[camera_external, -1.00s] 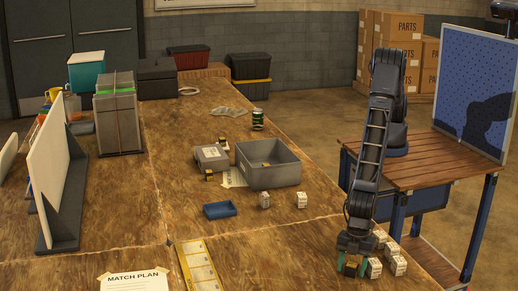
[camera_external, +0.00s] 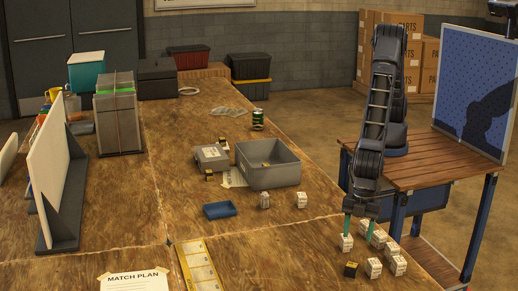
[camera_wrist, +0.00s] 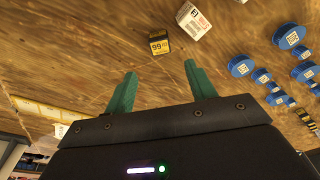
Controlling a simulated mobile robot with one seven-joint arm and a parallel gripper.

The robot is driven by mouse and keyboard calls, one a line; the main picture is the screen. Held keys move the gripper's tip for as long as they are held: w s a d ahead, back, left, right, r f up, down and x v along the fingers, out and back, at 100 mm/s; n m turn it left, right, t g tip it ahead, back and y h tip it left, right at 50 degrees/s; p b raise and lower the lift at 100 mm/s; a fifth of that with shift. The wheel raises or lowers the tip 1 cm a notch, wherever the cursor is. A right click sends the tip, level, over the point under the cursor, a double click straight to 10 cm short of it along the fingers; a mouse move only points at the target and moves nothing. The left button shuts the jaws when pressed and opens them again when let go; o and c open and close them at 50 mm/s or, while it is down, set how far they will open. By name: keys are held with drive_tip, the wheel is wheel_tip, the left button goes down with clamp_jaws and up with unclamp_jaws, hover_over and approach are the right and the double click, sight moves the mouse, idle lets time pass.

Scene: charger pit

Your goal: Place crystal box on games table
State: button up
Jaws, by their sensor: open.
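My gripper (camera_external: 360,225) hangs over the near right part of the large wooden table (camera_external: 110,215), pointing down. Its green fingers are apart with nothing between them; they also show in the wrist view (camera_wrist: 161,82). A small black and yellow box (camera_external: 351,269) sits on the table below and in front of my gripper. In the wrist view this box (camera_wrist: 159,43) lies beyond the fingertips, clear of them. A white box (camera_external: 346,243) appears just under the left finger; contact cannot be told. I cannot tell which box is the crystal box or which surface is the games table.
Several white boxes (camera_external: 397,266) stand at the table's right edge. A grey bin (camera_external: 272,178), blue tray (camera_external: 224,210) and yellow strip (camera_external: 199,268) lie further left. A smaller slatted table (camera_external: 435,165) stands at right. Blue labelled discs (camera_wrist: 290,37) show in the wrist view.

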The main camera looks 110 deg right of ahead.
drive_tip(key=w+d+r+m, duration=0.1)
drive_tip(key=w+d+r, duration=0.1)
drive_tip(key=d+r, duration=0.7)
drive_tip(key=w+d+r+m, duration=0.1)
drive_tip(key=w+d+r, duration=0.1)
drive_tip(key=d+r, duration=0.75)
drive_tip(key=s+d+r+m+t, duration=0.1)
drive_tip(key=s+d+r, duration=0.1)
drive_tip(key=d+r, duration=0.6)
drive_tip(key=s+d+r+m, duration=0.1)
drive_tip(key=s+d+r, duration=0.15)
drive_tip(key=d, duration=0.95)
drive_tip(key=s+d+r+m+t, duration=0.1)
drive_tip(key=s+d+r, duration=0.2)
drive_tip(key=s+d, duration=0.45)
drive_tip(key=s+d+r+m+t, duration=0.1)
drive_tip(key=s+d+r+m, duration=0.3)
drive_tip(key=d, duration=0.6)
drive_tip(key=s+d+f, duration=0.1)
drive_tip(key=s+d, duration=0.3)
drive_tip(key=s, duration=0.4)
drive_tip(key=s+d+f+h, duration=0.1)
drive_tip(key=s+d+f, duration=0.1)
drive_tip(key=s+d, duration=0.3)
drive_tip(key=s, duration=0.3)
drive_tip(key=shift+s+f, duration=0.15)
drive_tip(key=shift+s, duration=0.25)
